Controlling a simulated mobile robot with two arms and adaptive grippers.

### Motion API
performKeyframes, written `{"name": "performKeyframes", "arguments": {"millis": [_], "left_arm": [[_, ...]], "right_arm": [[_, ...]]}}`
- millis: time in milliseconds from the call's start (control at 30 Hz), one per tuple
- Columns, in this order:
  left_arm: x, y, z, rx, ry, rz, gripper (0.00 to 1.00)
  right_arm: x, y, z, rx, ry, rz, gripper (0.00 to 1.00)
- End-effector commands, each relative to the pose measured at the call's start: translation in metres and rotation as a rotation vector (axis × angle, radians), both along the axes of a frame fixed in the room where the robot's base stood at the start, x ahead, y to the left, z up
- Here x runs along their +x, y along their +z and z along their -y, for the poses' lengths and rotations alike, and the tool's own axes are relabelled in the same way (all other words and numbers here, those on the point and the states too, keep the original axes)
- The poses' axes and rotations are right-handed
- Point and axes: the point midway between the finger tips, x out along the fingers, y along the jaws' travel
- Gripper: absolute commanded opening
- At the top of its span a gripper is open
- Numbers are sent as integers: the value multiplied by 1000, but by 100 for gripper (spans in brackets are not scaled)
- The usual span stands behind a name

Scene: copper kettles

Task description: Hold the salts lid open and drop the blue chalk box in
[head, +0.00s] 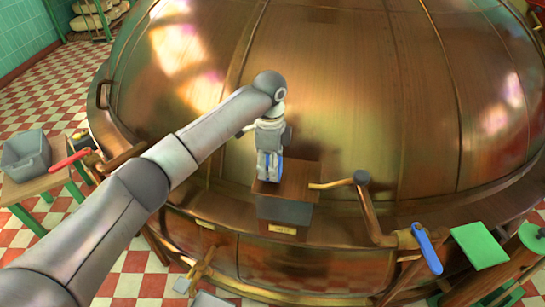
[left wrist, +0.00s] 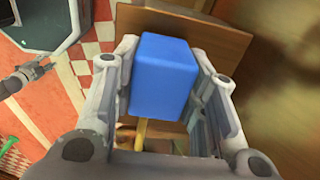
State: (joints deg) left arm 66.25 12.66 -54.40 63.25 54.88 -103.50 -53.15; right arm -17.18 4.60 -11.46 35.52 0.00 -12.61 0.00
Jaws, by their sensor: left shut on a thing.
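My left gripper (head: 269,168) is shut on the blue chalk box (left wrist: 163,75), which sits between its fingers in the left wrist view. In the head view, blue strips of the chalk box show between the grey fingers. The gripper is over the left part of a brown wooden panel (head: 300,180), apparently the salts lid. Below the panel is a dark grey box body (head: 284,211) with a small label under it. The panel also shows behind the chalk box in the left wrist view (left wrist: 215,42). I cannot tell how far it is raised. My right gripper is not seen.
A large copper kettle (head: 330,80) fills the middle. A bent copper pipe (head: 368,212) and a blue handle (head: 428,250) stand right of the box. A grey bin (head: 26,155) stands on a table at left, near a red handle (head: 68,160). A green board (head: 479,245) lies at right.

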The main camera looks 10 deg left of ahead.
Motion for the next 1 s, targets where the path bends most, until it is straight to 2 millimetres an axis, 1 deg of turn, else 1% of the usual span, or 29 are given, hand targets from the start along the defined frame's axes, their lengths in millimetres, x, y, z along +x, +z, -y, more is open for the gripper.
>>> {"name": "performKeyframes", "arguments": {"millis": [800, 900, 1000], "left_arm": [[-111, 0, -4, -1, -2, 0, 10], [-123, 0, -4, 0, -1, 0, 10], [-129, 0, -5, 0, 0, 1, 10]], "right_arm": [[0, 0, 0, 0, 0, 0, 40], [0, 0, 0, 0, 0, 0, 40], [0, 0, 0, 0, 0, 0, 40]]}}
